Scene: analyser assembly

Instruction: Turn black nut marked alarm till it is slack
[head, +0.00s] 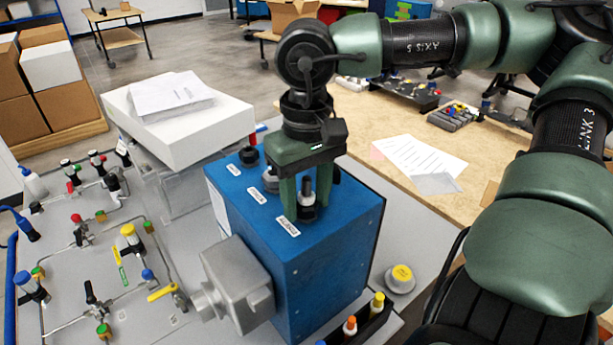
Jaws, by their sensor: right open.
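A blue analyser box (345,245) stands on the grey panel, with a row of fittings and small white labels on its top. The black nut (308,213) is the fitting nearest me, beside the front label (288,227), whose print is too small to read surely. The fingers partly hide the middle fitting (270,180). My left gripper is out of view.
Another black nut (249,156) sits at the back of the box top. A grey housing (238,280) juts from the box's left face. Valves and tubing cover the panel at left. A white box with papers (178,120) stands behind. A yellow-capped knob (401,275) is at right.

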